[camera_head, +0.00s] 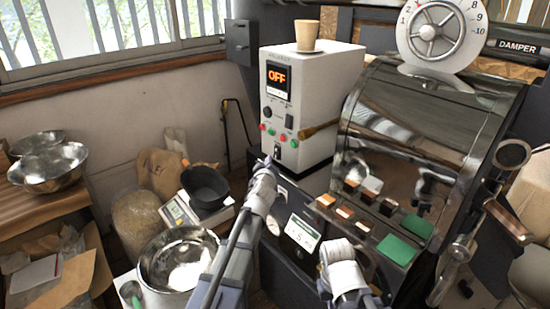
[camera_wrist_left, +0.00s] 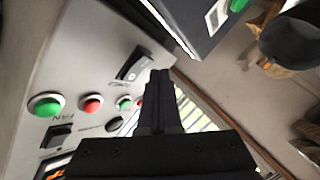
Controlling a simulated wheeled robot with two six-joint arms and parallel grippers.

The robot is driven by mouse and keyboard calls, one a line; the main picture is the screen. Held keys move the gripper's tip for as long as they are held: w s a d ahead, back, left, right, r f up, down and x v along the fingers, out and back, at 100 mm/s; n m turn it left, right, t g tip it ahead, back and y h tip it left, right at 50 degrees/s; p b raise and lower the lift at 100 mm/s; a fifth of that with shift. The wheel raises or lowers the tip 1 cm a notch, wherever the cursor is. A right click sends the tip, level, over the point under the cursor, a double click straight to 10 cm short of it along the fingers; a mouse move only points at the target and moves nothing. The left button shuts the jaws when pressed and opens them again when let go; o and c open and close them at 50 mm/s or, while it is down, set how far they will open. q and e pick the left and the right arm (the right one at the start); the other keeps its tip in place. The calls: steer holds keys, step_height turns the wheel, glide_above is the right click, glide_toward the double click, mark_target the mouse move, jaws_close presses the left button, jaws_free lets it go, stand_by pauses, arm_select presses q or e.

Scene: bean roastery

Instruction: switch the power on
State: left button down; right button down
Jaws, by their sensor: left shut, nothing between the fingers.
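The white control box (camera_head: 297,105) shows "OFF" in orange on its display (camera_head: 277,77). A black rocker switch (camera_head: 278,152) sits low on its front, below the coloured buttons. It also shows in the left wrist view (camera_wrist_left: 131,63), with a pale mark on it. My left gripper (camera_head: 268,162) is shut and empty, just below and left of that switch. In the left wrist view its fingertips (camera_wrist_left: 160,75) are beside the switch; I cannot tell whether they touch it. My right gripper (camera_head: 338,250) is at the bottom middle; its jaws are unclear.
Green and red buttons (camera_wrist_left: 91,104) and another black switch (camera_wrist_left: 60,135) marked FAN are near the rocker. A paper cup (camera_head: 307,35) stands on the box. The roaster drum (camera_head: 410,110) is to the right. A steel bowl (camera_head: 180,262) and scale (camera_head: 178,213) are left of my arm.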

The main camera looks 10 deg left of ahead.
arm_select(q)
steer(key=shift+w+d, duration=0.2)
steer(key=shift+w, duration=0.1)
steer(key=shift+w+d, duration=0.2)
steer(key=shift+w, duration=0.05)
stand_by(0.8)
steer(key=shift+s, duration=0.1)
steer(key=shift+s+a, duration=0.45)
steer(key=shift+s, duration=0.05)
steer(key=s+a, duration=0.3)
steer(key=s, duration=0.1)
steer(key=shift+r+p, duration=0.35)
stand_by(0.5)
